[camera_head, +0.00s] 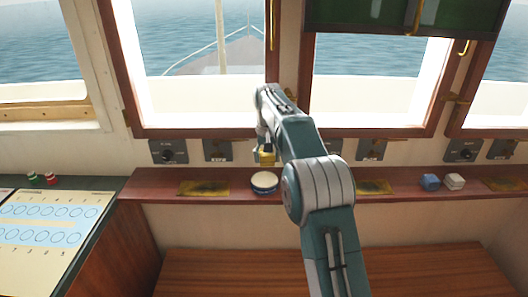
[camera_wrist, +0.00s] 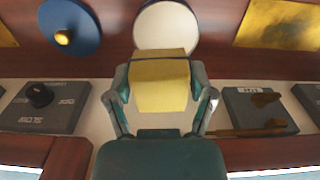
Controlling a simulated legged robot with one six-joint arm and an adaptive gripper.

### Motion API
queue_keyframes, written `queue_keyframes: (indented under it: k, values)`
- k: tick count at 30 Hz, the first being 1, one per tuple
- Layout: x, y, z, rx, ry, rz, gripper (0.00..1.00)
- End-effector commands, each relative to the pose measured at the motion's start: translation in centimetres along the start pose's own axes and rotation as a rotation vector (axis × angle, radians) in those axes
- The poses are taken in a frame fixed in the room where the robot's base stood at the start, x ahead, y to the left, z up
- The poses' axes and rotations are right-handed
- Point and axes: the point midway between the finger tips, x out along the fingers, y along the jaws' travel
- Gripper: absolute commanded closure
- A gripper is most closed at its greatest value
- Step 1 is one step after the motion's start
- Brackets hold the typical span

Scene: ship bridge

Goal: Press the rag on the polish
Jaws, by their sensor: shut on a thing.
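The polish is a round tin with a cream top and dark blue side (camera_head: 264,180) on the red-brown ledge, left of my arm. Its cream surface also shows at the top of the wrist view (camera_wrist: 166,26). My gripper (camera_head: 264,148) is shut on a yellow rag (camera_head: 266,157), a folded block that sits between both fingers in the wrist view (camera_wrist: 160,82). In the head view the rag is above and just behind the tin, apparently apart from it. In the wrist view the rag's edge overlaps the near edge of the cream disc.
A blue disc with a brass knob (camera_wrist: 70,28) lies beside the tin, hidden by my arm in the head view. Tarnished brass plates (camera_head: 203,188) lie along the ledge (camera_head: 150,187). Blue (camera_head: 429,182) and white (camera_head: 454,182) blocks sit right. Switch boxes (camera_head: 168,151) line the wall behind.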

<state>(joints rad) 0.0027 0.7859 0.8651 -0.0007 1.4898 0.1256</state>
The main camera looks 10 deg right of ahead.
Motion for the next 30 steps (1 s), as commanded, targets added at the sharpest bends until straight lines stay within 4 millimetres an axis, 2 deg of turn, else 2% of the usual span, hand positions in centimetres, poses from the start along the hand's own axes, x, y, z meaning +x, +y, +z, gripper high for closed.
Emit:
queue_keyframes:
  k: [8, 21, 30]
  values:
    - [0.5, -0.4, 0.1, -0.002, 0.0, 0.002, 0.68]
    - [4.8, -0.1, 0.0, -0.001, -0.001, 0.001, 0.68]
    - [6.0, -0.3, 0.1, -0.002, 0.001, 0.001, 0.68]
